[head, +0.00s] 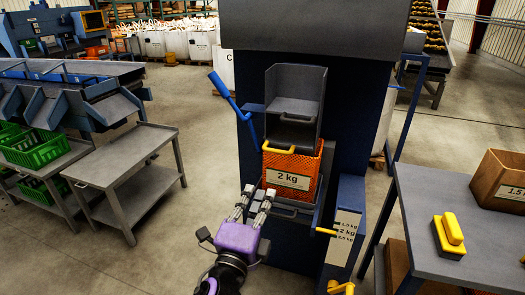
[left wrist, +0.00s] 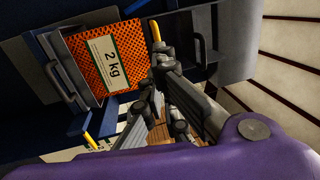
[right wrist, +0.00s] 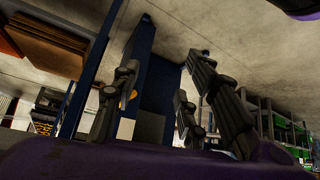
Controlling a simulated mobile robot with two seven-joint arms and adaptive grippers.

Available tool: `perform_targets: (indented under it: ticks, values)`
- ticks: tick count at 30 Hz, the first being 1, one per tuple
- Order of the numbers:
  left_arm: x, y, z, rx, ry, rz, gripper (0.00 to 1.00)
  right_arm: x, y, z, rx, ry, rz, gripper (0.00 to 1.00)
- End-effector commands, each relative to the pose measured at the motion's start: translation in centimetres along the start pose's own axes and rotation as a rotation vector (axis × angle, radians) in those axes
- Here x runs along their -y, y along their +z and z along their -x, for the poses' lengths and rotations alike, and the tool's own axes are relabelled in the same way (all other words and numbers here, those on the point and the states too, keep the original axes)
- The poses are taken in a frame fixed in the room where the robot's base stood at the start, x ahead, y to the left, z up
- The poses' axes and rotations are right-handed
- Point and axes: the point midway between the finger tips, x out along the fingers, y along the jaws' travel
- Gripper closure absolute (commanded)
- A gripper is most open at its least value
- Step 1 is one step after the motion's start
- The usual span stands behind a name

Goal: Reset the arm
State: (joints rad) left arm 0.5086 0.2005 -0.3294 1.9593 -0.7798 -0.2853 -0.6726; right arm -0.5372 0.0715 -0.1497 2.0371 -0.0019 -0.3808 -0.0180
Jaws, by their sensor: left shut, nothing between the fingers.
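The weighing machine (head: 290,20) has a blue lever (head: 230,98) angled up to the left on its left side. An orange mesh bag labelled 2 kg (head: 291,168) sits under the grey chute (head: 294,105); it also shows in the left wrist view (left wrist: 105,60). My left gripper (head: 254,192) is in front of the bag's lower left, near the tray handle, shut and empty. It also shows in the left wrist view (left wrist: 160,60). My right gripper (right wrist: 160,80) shows only in the right wrist view, fingers apart and nothing between them.
A yellow handle (head: 326,232) sticks out beside the weight scale plate (head: 345,228). On the right, a table (head: 465,270) bears a yellow block (head: 448,235) and a cardboard box (head: 500,180). A grey cart (head: 128,165) stands left. The floor between cart and machine is clear.

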Motion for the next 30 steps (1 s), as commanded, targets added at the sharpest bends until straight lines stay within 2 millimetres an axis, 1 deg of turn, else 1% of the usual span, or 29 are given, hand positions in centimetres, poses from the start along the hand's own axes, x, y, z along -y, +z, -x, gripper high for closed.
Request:
perform_targets:
  ticks: [2,4,5,6,7,9,11,14,15,17,18,20,21,22,23,24,26,27,29,30]
  values:
    - [0.0,0.0,0.0,0.001,0.001,0.028,1.0,0.0,0.1,0.0,0.001,0.0,0.0,0.6]
    - [-0.3,0.0,0.0,0.001,0.012,0.11,1.0,0.0,0.1,0.0,0.002,0.0,-0.002,0.6]
    - [-0.5,0.1,0.0,0.002,0.02,0.166,1.0,0.0,0.1,0.0,0.003,0.0,-0.003,0.6]
    - [-0.8,0.2,0.0,0.007,0.035,0.258,1.0,0.0,0.2,0.0,0.004,-0.001,-0.005,0.6]
    - [-1.5,0.5,0.3,0.017,0.056,0.336,1.0,0.0,0.1,0.1,0.005,-0.001,-0.007,0.6]
    - [-3.9,1.5,2.2,0.061,0.126,0.518,1.0,0.1,0.0,0.4,0.01,-0.003,-0.012,0.6]
    - [-5.8,2.2,4.1,0.102,0.177,0.644,1.0,0.1,0.1,0.7,0.016,-0.004,-0.015,0.6]
    - [-9.0,3.4,7.9,0.188,0.258,0.832,1.0,0.2,-0.1,1.5,0.022,-0.006,-0.02,0.6]
    - [-10.3,3.9,9.8,0.229,0.291,0.906,1.0,0.3,-0.3,1.8,0.021,-0.007,-0.022,0.6]
    - [-12.2,4.5,12.9,0.3,0.338,1.018,1.0,0.3,-0.8,2.2,0.018,-0.009,-0.025,0.6]
    - [-13.3,4.9,15.3,0.353,0.368,1.093,1.0,0.4,-1.3,2.5,0.014,-0.011,-0.026,0.6]
    - [-14.9,5.4,19.3,0.441,0.409,1.202,1.0,0.5,-2.1,3.0,0.006,-0.013,-0.028,0.6]
    - [-15.9,5.7,22.1,0.503,0.434,1.269,1.0,0.5,-2.8,3.3,-0.002,-0.015,-0.028,0.6]
    - [-16.5,5.9,24.3,0.55,0.45,1.316,1.0,0.6,-3.3,3.6,-0.009,-0.017,-0.029,0.6]
    - [-16.9,6.1,26.5,0.596,0.464,1.357,1.0,0.7,-3.9,3.9,-0.015,-0.019,-0.029,0.6]
    - [-17.5,6.2,29.3,0.657,0.479,1.407,1.0,0.8,-4.5,4.2,-0.024,-0.022,-0.028,0.6]
    - [-18.0,6.2,33.5,0.74,0.499,1.464,1.0,0.9,-5.4,4.7,-0.035,-0.024,-0.027,0.6]
    - [-18.2,6.2,36.1,0.79,0.51,1.489,1.0,0.9,-6.0,4.9,-0.042,-0.025,-0.026,0.6]
    - [-18.3,6.3,39.5,0.852,0.525,1.507,1.0,0.8,-6.7,5.2,-0.052,-0.025,-0.024,0.6]
    - [-18.3,6.2,41.5,0.887,0.533,1.513,1.0,0.7,-7.1,5.4,-0.059,-0.024,-0.022,0.6]
